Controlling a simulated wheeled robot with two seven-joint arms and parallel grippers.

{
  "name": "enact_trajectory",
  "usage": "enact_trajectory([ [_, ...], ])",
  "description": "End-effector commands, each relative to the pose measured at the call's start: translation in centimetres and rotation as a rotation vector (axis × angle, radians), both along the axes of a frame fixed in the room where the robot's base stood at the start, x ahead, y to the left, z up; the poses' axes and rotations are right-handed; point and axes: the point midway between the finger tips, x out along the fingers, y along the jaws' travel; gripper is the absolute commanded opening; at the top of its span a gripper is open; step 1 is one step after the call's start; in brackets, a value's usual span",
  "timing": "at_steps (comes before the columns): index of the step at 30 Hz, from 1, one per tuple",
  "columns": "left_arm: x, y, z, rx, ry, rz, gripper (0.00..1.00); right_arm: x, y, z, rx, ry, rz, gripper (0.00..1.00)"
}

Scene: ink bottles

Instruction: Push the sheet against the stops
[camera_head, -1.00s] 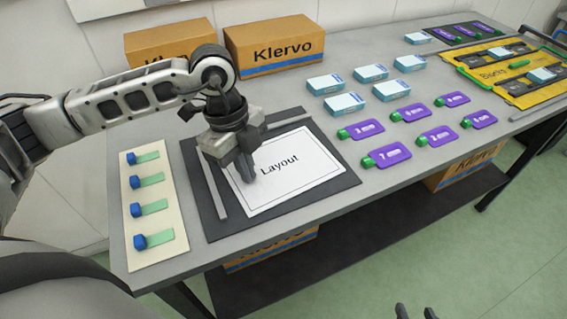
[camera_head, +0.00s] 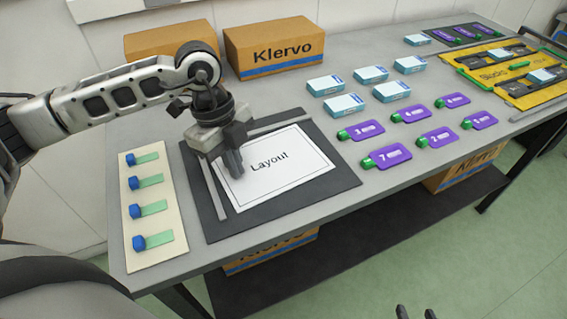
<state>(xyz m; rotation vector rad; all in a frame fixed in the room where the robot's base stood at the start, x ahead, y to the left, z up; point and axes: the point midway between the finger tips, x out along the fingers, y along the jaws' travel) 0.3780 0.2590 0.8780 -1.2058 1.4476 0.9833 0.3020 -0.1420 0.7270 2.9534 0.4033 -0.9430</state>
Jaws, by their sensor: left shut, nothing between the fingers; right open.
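The white sheet marked "Layout" (camera_head: 285,165) lies flat on a dark mat (camera_head: 335,184). One grey bar stop (camera_head: 213,190) runs along the mat's left side, and another (camera_head: 281,122) runs along its back. The sheet's left edge is close beside the left bar; I cannot tell whether they touch. A narrow dark strip shows between the sheet's back edge and the back bar. My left gripper (camera_head: 236,170) is shut and empty, fingers pointing down at the sheet's left part, hiding its back left corner. My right gripper (camera_head: 416,312) is open at the bottom edge, away from the table.
A cream board (camera_head: 160,235) with several blue-capped green pieces lies left of the mat. Purple tags (camera_head: 386,156) and light-blue boxes (camera_head: 345,104) lie to the right. Cardboard boxes (camera_head: 268,45) stand behind. The grey table is bare in front of the purple tags.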

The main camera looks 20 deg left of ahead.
Motion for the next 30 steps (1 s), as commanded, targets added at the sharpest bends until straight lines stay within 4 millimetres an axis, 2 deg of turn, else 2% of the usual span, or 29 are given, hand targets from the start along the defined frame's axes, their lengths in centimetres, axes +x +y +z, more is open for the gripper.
enact_trajectory([
  [1,-0.1,0.3,-0.3,0.004,0.004,0.002,0.0,-0.1,0.0,-0.6,-0.003,0.006,0.0,0.41],
  [30,0.0,3.3,-0.7,0.013,0.012,0.005,0.0,-0.5,0.0,-1.3,-0.003,0.021,0.002,0.41],
])
